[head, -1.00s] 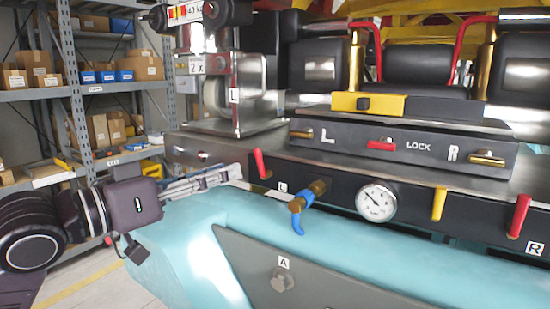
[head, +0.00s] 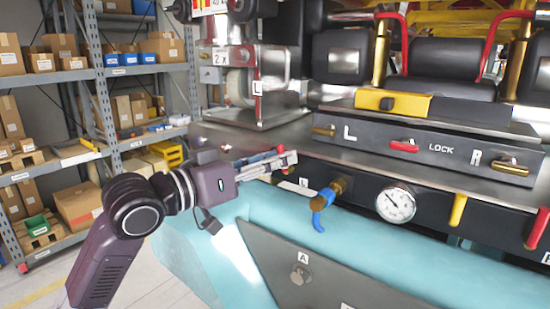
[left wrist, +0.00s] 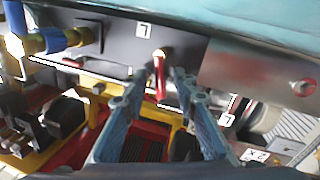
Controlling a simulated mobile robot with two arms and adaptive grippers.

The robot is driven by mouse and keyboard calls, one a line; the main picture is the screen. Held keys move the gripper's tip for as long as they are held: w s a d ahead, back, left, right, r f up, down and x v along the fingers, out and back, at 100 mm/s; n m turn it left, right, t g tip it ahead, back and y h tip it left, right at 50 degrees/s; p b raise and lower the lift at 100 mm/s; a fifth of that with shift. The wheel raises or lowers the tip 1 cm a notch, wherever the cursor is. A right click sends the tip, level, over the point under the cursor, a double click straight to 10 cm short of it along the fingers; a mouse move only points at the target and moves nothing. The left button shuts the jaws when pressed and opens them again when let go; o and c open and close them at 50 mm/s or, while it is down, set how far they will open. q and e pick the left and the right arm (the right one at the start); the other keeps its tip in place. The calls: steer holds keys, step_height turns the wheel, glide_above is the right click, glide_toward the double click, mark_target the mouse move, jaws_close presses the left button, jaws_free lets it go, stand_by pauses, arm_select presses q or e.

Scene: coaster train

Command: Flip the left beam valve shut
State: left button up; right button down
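The left beam valve is a red lever beside an L label on the dark front beam (head: 352,194). In the head view my left gripper (head: 290,158) covers most of it. In the left wrist view the red lever (left wrist: 160,78) hangs from a brass pivot beside the L label (left wrist: 144,30). My left gripper (left wrist: 160,82) is open there, with the lever showing between its two fingertips. I cannot tell whether a finger touches it. My right gripper is not in view.
A brass valve with a blue handle (head: 319,222) and a round gauge (head: 396,204) sit to the right on the beam. A yellow lever (head: 458,210) and another red lever (head: 538,229) are further right. A teal padded body (head: 280,210) lies below. Shelves (head: 60,76) stand at left.

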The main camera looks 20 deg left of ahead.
arm_select(q)
jaws_close()
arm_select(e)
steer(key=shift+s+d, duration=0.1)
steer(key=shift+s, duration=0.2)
arm_select(q)
steer(key=shift+d+r+m+y+p, duration=0.15)
steer(key=shift+r+m+y+p, duration=0.15)
steer(key=shift+m+p, duration=0.4)
steer(key=shift+d+m+p, duration=0.1)
steer(key=shift+m+p, duration=0.2)
steer(key=shift+m, duration=0.1)
steer(key=shift+s+d+f+m, duration=0.1)
steer(key=shift+d+f+m, duration=0.1)
steer(key=shift+m, duration=0.2)
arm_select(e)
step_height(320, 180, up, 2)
arm_select(q)
steer(key=shift+o, duration=0.4)
jaws_free()
